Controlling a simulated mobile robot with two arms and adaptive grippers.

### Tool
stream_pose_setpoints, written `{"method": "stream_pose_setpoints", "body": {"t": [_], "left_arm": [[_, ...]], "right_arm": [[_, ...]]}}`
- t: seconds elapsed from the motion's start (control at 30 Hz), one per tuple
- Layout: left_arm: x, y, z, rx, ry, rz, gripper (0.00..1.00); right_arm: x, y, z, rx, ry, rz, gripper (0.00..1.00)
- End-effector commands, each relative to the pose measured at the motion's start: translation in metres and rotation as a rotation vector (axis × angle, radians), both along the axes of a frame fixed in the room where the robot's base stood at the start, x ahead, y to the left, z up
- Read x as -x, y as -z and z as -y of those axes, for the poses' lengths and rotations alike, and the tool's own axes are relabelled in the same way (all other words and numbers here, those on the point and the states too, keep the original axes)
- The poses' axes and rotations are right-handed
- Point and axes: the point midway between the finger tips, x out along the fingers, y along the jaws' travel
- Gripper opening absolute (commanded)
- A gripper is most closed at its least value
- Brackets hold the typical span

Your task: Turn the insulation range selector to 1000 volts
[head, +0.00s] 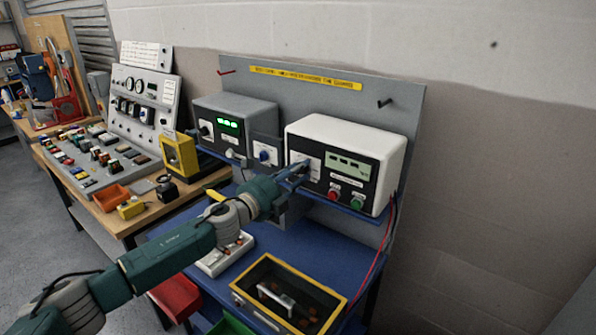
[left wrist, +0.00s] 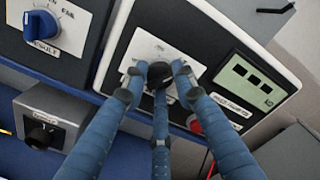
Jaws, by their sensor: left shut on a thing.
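The white tester box (head: 340,127) stands on the blue bench's upper shelf, with a dark front panel and a grey-green display (head: 349,165). The black range selector knob (left wrist: 160,77) sits on a white scale plate (left wrist: 145,48) left of the display in the left wrist view. My left gripper (head: 303,167) reaches the left part of the panel and its three blue fingers are shut around the knob. The gripper also shows in the left wrist view (left wrist: 157,82). The fingers hide most of the knob and scale, so I cannot read the setting. My right gripper is out of view.
Red (head: 334,195) and green (head: 356,202) buttons sit low on the panel. A blue knob (head: 264,155) is on a small panel to the left, beside a grey unit (head: 240,106) with green digits. A yellow-rimmed bin (head: 262,316) stands below.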

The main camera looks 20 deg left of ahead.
Motion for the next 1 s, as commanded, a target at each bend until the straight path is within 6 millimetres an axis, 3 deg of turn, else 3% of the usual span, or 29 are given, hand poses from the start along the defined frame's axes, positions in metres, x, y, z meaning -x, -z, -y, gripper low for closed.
{"method": "stream_pose_setpoints", "body": {"t": [1.0], "left_arm": [[0.001, 0.006, 0.001, -0.856, 0.007, 0.302, 0.01]], "right_arm": [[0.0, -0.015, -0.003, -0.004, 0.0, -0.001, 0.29]]}}
